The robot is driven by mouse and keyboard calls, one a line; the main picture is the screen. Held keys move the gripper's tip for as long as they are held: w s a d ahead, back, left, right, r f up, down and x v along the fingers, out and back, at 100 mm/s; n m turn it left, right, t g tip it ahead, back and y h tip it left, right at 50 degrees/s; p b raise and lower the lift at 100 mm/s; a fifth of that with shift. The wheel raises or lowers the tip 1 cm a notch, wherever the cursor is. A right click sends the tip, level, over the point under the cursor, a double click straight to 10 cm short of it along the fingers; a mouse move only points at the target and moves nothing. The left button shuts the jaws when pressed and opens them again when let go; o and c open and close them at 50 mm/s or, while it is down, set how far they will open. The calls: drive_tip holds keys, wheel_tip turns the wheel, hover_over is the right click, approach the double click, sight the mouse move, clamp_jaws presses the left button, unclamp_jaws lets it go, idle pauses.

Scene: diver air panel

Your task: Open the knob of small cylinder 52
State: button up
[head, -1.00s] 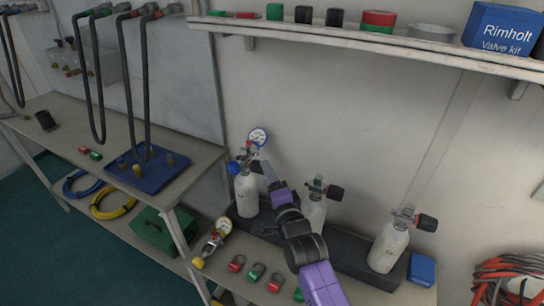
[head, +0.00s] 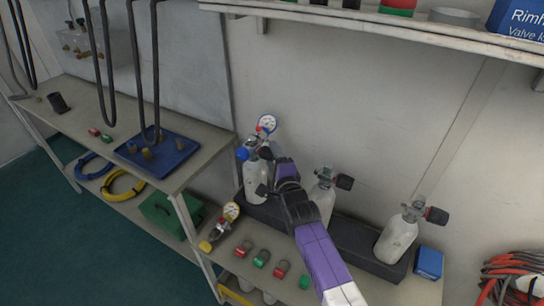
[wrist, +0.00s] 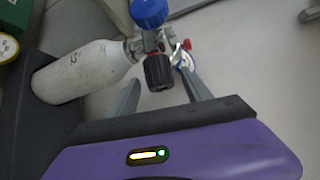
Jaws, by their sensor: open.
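Small cylinder 52 is the leftmost white cylinder (head: 254,184) in the black rack. In the wrist view the white cylinder (wrist: 85,72) lies across the left, with its number on its side. Its black knob (wrist: 158,72) faces me, with a blue knob (wrist: 149,12) above it and a gauge beside it. My gripper (wrist: 161,80) is open, with one finger on each side of the black knob's near end and gaps visible.
Two more cylinders (head: 323,198) (head: 397,238) stand to the right in the rack (head: 358,240). A gauge with fittings (head: 224,225) and red and green pieces lie in front. A shelf (head: 400,22) runs above. A blue box (head: 428,262) sits at the right.

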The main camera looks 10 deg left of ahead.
drive_tip(key=shift+w+a, duration=0.25)
drive_tip(key=shift+w, duration=0.2)
clamp_jaws()
drive_tip(key=shift+f, duration=0.1)
drive_tip(key=shift+f+b, duration=0.2)
drive_tip(key=shift+b, duration=0.6)
